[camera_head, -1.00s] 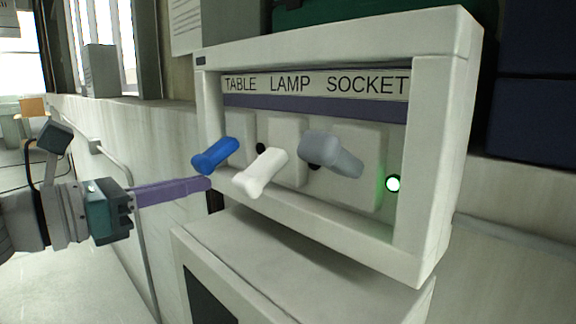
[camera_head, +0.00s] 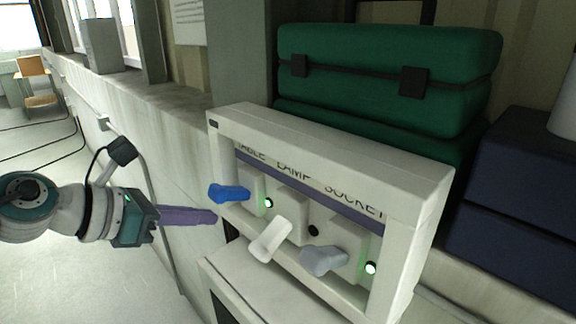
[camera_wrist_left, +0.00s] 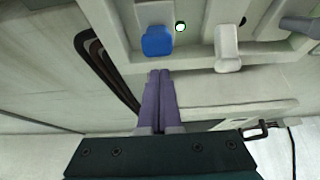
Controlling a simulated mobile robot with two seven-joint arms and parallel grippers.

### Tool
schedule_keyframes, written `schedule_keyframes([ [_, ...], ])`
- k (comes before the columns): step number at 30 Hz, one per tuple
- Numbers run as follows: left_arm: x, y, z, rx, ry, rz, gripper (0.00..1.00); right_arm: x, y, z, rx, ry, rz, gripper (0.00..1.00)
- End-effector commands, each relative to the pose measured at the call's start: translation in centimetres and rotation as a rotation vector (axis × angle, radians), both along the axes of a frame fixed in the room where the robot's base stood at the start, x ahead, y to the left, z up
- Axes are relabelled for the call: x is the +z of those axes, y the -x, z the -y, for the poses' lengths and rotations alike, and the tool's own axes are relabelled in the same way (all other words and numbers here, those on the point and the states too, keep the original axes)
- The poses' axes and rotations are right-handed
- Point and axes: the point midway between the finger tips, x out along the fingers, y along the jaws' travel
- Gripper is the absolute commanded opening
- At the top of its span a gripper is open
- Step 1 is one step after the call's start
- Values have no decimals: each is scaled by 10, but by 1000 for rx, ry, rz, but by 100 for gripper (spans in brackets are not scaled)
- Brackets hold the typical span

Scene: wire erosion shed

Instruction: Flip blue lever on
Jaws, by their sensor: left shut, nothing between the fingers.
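The blue lever (camera_head: 229,193) is the leftmost of three on the white switch panel, under the word TABLE; it also shows in the left wrist view (camera_wrist_left: 157,41). It sticks out to the left, higher than the white lever beside it. The indicator (camera_head: 268,202) beside it glows green. My left gripper (camera_head: 214,217) has its purple fingers shut and empty, just below the blue lever. In the left wrist view the closed fingertips (camera_wrist_left: 160,74) lie just below the lever, seemingly apart from it. My right gripper is not in view.
The white lever (camera_head: 271,240) points down beside a dark indicator (camera_head: 313,231). The grey lever (camera_head: 324,261) has a lit green indicator (camera_head: 370,268). Green cases (camera_head: 385,60) and a dark blue case (camera_head: 520,180) stand behind the panel. Open floor lies to the left.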

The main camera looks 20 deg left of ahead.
Motion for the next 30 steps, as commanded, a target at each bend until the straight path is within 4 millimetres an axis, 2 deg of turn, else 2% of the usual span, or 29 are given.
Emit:
schedule_keyframes([
  [8, -2, 0, 1, 1, 5, 3, 0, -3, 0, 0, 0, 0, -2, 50],
  [19, 14, 0, 0, 0, 3, 4, 0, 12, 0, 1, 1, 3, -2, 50],
  [30, 12, 0, 0, 0, 4, 5, 0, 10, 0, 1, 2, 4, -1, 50],
])
